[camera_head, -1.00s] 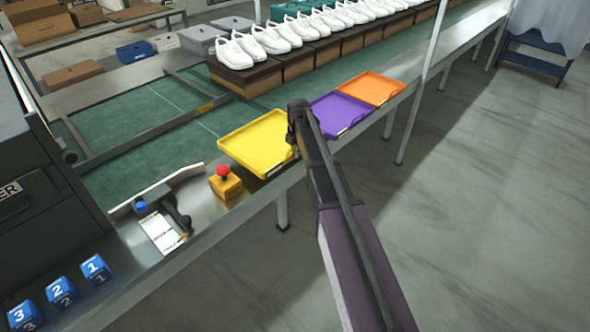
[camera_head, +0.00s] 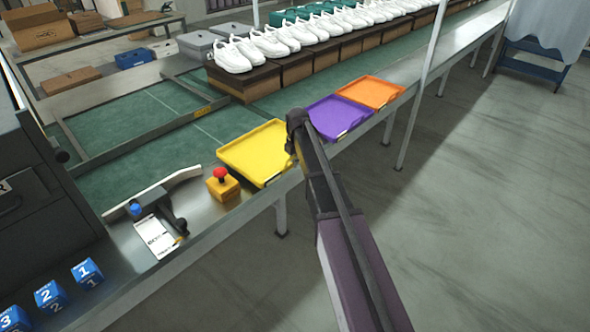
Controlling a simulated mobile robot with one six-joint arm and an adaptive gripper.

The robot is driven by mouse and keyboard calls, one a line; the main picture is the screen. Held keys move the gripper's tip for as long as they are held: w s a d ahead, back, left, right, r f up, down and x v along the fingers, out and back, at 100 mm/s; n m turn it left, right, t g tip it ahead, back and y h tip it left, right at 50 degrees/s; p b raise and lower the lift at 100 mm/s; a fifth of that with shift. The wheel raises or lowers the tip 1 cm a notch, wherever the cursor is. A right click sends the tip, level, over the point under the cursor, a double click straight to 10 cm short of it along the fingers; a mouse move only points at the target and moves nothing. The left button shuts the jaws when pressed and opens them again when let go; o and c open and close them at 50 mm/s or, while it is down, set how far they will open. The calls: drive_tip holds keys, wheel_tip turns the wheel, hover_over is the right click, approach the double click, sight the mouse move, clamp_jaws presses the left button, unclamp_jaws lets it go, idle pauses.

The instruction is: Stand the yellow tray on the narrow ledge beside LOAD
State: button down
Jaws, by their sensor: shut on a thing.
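The yellow tray (camera_head: 256,150) is shallow with a raised rim and lies roughly flat over the front side of the line, right of the red-topped button box. My gripper (camera_head: 297,140) is at the tray's right edge and shut on it; its fingers are mostly hidden by my wrist. I cannot tell whether the tray's underside touches the surface below. The narrow metal ledge (camera_head: 243,208) runs along the front of the line. No readable LOAD marking shows.
A purple tray (camera_head: 338,117) and an orange tray (camera_head: 369,92) lie to the right. The button box (camera_head: 222,184) and a dark hand tool (camera_head: 172,217) are at left, with blue numbered cubes (camera_head: 50,295). White shoes (camera_head: 275,42) stand on boxes behind. Green belt (camera_head: 140,172) is bare at left.

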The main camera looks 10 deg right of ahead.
drive_tip(key=shift+f+b, duration=1.1)
drive_tip(key=shift+f, duration=0.4)
drive_tip(key=c, duration=0.8)
unclamp_jaws()
drive_tip(key=r+p, duration=1.2)
drive_tip(key=shift+s+d+r, duration=0.15)
drive_tip(key=shift+s+d, duration=0.1)
drive_tip(key=shift+s, duration=0.1)
